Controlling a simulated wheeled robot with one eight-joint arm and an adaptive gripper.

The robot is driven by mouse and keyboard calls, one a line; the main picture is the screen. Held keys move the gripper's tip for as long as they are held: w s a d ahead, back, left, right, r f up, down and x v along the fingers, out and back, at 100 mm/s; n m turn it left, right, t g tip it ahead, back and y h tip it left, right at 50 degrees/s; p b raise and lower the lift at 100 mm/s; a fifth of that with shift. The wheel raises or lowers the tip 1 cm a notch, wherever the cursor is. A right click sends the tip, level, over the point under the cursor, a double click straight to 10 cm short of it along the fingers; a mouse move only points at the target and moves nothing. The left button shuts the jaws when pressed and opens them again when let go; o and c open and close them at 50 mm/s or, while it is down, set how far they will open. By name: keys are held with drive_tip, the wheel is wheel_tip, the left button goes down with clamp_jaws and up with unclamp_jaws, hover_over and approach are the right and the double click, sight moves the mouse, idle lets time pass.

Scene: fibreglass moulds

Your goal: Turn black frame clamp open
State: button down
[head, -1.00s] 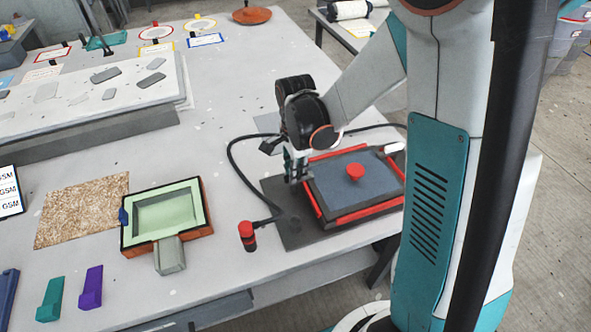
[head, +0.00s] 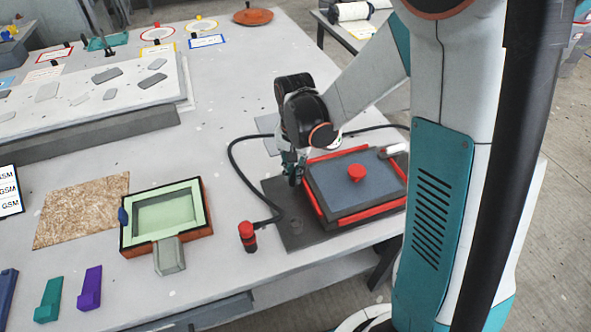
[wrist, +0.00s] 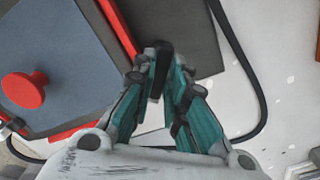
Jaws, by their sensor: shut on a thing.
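A dark mould frame with red edge strips (head: 360,214) holds a flat grey-blue panel (head: 330,185) with a red knob (head: 356,173). The knob also shows at the left of the wrist view (wrist: 23,90). My gripper (head: 292,172) is low at the left edge of this frame. In the wrist view my gripper (wrist: 161,78) is shut on a small black bar, the clamp (wrist: 163,56), which stands between the fingertips beside the red strip. The clamp's lower part is hidden by the fingers, and I cannot make it out in the head view.
A black cable (head: 232,165) loops around the frame to a red-and-black plug-like piece (head: 247,236). A pale green tray in an orange-brown holder (head: 208,228) stands to the left, with a speckled board (head: 80,211) beyond. The table between is mostly clear.

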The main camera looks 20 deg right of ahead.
drive_tip(key=n, duration=0.3)
drive_tip(key=shift+w+a+n, duration=0.1)
drive_tip(key=shift+n, duration=0.2)
drive_tip(key=shift+a+n, duration=0.1)
drive_tip(key=shift+n, duration=1.7)
drive_tip(key=c, duration=1.6)
unclamp_jaws()
wheel_tip(320, 180, up, 12)
drive_tip(key=shift+r, duration=0.1)
